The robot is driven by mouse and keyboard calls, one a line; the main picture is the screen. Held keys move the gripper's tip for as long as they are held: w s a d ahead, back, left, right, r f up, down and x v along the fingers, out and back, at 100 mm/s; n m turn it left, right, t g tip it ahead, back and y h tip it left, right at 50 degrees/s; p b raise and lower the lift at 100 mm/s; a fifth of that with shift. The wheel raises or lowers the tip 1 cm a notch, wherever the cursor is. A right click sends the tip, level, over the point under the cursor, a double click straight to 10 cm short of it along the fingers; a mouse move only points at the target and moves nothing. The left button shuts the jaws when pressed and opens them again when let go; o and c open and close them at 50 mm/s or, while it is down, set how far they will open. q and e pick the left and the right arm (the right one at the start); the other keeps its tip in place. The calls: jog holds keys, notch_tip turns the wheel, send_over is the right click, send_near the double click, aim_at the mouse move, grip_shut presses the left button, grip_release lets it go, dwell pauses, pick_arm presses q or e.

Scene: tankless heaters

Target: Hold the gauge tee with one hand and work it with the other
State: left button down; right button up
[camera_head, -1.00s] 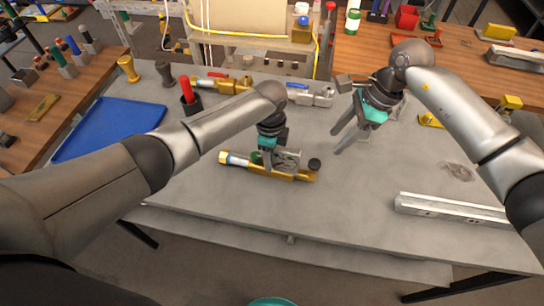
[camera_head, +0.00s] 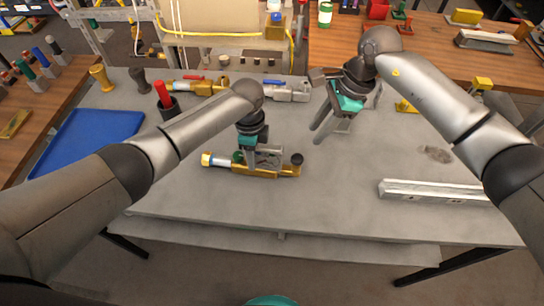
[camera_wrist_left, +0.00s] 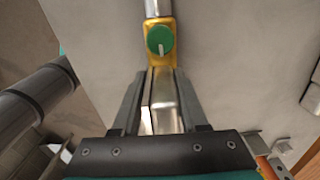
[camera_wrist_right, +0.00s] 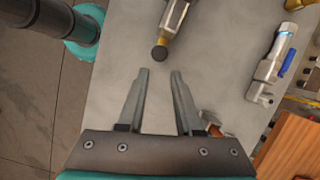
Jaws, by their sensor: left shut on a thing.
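The gauge tee (camera_head: 290,170) is a brass fitting lying across the middle of the grey table, with a green knob (camera_wrist_left: 160,40) and a black round knob (camera_head: 297,159) at its right end. My left gripper (camera_head: 252,165) reaches down onto its middle. In the left wrist view its fingers close on both sides of the tee's pale metal body, below the green knob. My right gripper (camera_head: 318,136) is open and empty, above the table to the right of the tee. In the right wrist view the black knob (camera_wrist_right: 160,53) shows just beyond its fingertips.
Behind the tee lie a brass valve with a red handle (camera_head: 190,87) and a steel valve with a blue handle (camera_wrist_right: 287,62). A blue tray (camera_head: 90,140) is at left, a black cup with a red tool (camera_head: 166,105) beside it. A metal rail (camera_head: 430,192) lies at right.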

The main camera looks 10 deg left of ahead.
jog(key=a+r+n, duration=0.1)
jog(key=n, duration=0.1)
jog(key=r+n+t+h, duration=0.1)
jog(key=n, duration=0.1)
jog(key=a+r+n, duration=0.1)
jog(key=n, duration=0.1)
jog(key=shift+s+a+r+h, duration=0.1)
jog(key=shift+s+a+h, duration=0.2)
jog(key=shift+s+h, duration=0.1)
jog(key=c, duration=0.5)
jog(key=n, duration=0.2)
jog(key=s+r+n+t+h, duration=0.1)
jog(key=n, duration=0.1)
jog(key=s+a+r+n+t, duration=0.1)
jog(key=n, duration=0.1)
jog(key=shift+a, duration=0.1)
jog(key=n, duration=0.1)
jog(key=s+n+t+h, duration=0.1)
jog(key=n, duration=0.1)
jog(key=shift+s+r, duration=0.15)
